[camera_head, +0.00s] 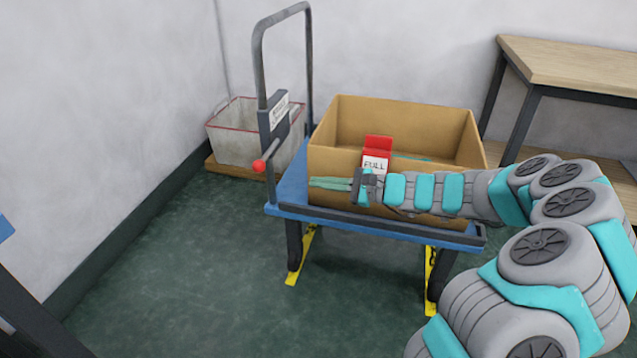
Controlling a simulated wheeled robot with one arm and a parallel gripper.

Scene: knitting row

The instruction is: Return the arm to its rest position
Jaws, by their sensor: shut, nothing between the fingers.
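My gripper (331,184) is at the end of my grey and teal arm, which reaches in from the lower right and points left. Its thin greenish fingers lie together, shut and empty. In the picture it is in front of the lower left part of an open cardboard box (335,160). I cannot tell whether it touches the box. A red tag with a white "FULL" label (376,160) shows at the box's front wall, just above my wrist. My arm hides much of the box's front.
The box stands on a blue cart (291,188) with a grey push handle (257,65) and a red knob. A whitish bin (236,140) stands behind it by the wall. A wooden table (575,65) is at the back right. Yellow floor marks (300,258) lie under the cart.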

